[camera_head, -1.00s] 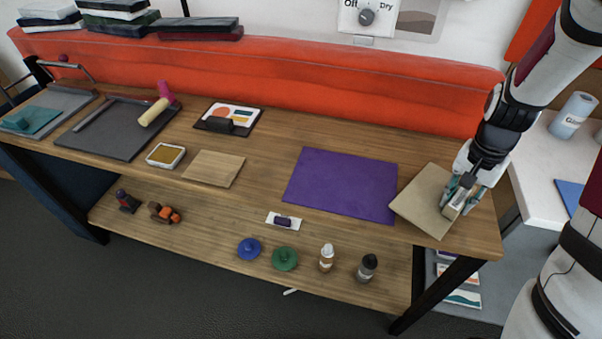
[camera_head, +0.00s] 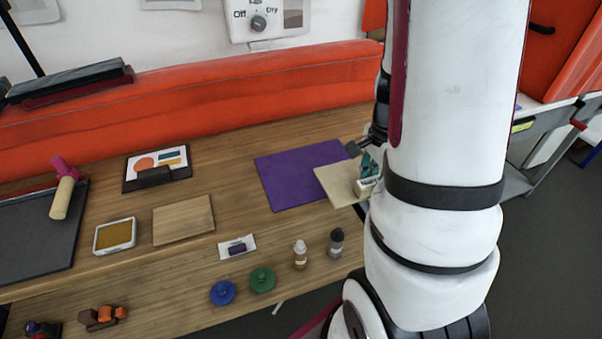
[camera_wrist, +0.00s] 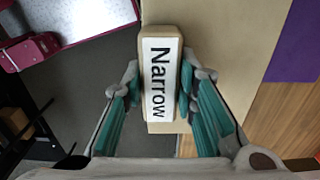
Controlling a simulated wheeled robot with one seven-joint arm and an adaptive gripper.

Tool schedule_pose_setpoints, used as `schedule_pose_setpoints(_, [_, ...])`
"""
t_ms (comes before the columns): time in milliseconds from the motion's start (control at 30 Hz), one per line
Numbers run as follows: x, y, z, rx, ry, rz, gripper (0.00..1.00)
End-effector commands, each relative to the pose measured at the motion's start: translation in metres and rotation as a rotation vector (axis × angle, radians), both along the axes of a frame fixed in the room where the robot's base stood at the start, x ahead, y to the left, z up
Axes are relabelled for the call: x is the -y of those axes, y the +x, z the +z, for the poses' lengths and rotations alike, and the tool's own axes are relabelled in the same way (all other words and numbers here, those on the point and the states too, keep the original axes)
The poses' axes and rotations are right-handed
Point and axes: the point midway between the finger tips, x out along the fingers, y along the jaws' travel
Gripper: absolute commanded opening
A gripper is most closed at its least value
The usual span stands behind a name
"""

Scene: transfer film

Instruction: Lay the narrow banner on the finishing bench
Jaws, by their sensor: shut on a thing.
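The narrow banner is a tan sheet (camera_head: 334,184) with a pale block labelled "Narrow" (camera_wrist: 160,78) at its edge. In the head view it overlaps the right part of the purple sheet (camera_head: 285,177); its height above the bench is hard to tell. My gripper (camera_head: 367,180) is shut on the labelled block, with a teal finger on each side in the wrist view. In that view dark floor shows beside the block. My arm hides the right end of the wooden bench (camera_head: 230,130) in the head view. Which surface is the finishing bench is unclear.
An orange padded back (camera_head: 200,92) runs behind. A grey-white unit (camera_head: 545,148) stands right of my arm.

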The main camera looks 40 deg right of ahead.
Motion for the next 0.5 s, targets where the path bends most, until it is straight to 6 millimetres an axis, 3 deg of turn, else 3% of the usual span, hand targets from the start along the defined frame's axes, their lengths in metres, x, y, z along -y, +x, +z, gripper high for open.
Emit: schedule_pose_setpoints(500, [-0.042,0.115,-0.012,0.0,-0.001,0.008,0.0])
